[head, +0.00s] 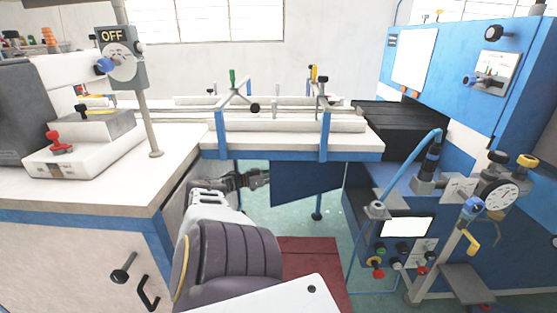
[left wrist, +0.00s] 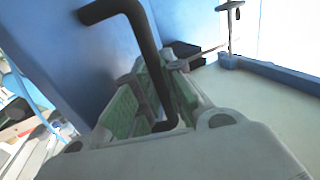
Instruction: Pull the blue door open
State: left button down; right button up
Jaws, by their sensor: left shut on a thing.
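The blue door (head: 308,184) hangs under the front edge of the white-topped table in the head view. It looks angled to the table's front, with green floor showing around it. In the left wrist view the blue panel (left wrist: 75,55) carries a bent black handle (left wrist: 146,40). My left gripper (head: 258,180) reaches the left edge of the door in the head view. In the left wrist view my left gripper's green-padded fingers (left wrist: 153,98) are shut around the handle. My right gripper is in neither view.
A white bench (head: 95,185) with a black-handled cabinet front (head: 75,255) stands close on the left. A blue machine (head: 465,85) with gauges and a button panel (head: 405,235) stands on the right. Clamps stand on the middle table (head: 280,139). Green floor shows below.

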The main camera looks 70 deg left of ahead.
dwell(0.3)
pick_arm(q)
jog(key=c, duration=1.8)
grip_release()
jog(key=shift+o, duration=0.2)
